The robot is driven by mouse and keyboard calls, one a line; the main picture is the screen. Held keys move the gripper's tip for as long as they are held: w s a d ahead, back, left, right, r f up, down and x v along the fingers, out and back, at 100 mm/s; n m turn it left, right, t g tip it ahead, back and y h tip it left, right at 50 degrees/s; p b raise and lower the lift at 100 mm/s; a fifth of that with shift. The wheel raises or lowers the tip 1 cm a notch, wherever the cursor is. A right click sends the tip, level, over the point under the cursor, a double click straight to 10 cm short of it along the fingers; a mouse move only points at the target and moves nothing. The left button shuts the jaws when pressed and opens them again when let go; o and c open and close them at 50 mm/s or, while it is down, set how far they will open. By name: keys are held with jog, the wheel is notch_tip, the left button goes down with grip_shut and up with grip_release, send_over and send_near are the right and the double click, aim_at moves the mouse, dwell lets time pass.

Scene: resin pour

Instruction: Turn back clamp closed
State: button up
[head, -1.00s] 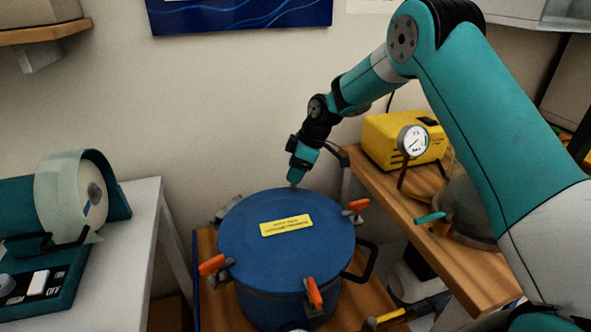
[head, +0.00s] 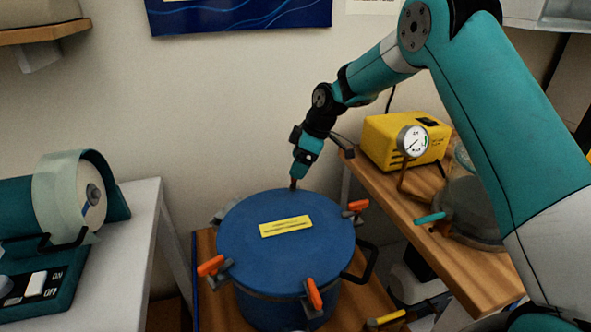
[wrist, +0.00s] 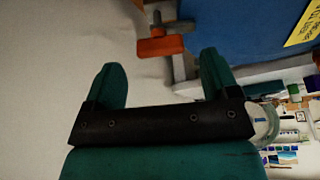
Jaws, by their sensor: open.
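The blue pressure pot (head: 270,255) stands on a wooden shelf with its lid on and a yellow label (head: 286,226) on top. The back clamp is at the lid's far edge, where only a small reddish bit shows by my fingertips in the head view. In the wrist view its orange handle (wrist: 160,47) sticks out from a metal bracket at the blue rim. My gripper (head: 293,182) is above the pot's back edge, pointing down. In the wrist view my gripper (wrist: 162,62) is open, its fingers either side of the handle's line; contact cannot be told.
Orange-handled clamps sit at the rim's right (head: 357,206), left (head: 211,265) and front (head: 313,293). A yellow pump (head: 405,140) and gauge (head: 413,140) stand on the right wooden bench. The wall is close behind.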

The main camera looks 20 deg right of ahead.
jog(key=v, duration=1.4)
jog(key=shift+d+r+b, duration=0.15)
jog(key=shift+r+b, duration=0.15)
jog(key=shift+b, duration=0.05)
jog(key=s+a+r+m+g, duration=0.1)
jog(key=s+a+r+m, duration=0.1)
jog(key=s+a, duration=0.5)
jog(key=s+a+r+m, duration=0.1)
jog(key=s+a+r, duration=0.15)
jog(key=s, duration=0.95)
jog(key=s+a+f+m, duration=0.1)
jog(key=s+f, duration=0.1)
jog(key=s, duration=0.6)
jog(key=s+f+m, duration=0.2)
jog(key=s, duration=0.7)
jog(key=shift+s+a+m+g, duration=0.25)
jog(key=shift+a+m+g, duration=0.05)
jog(key=shift+a+g, duration=0.1)
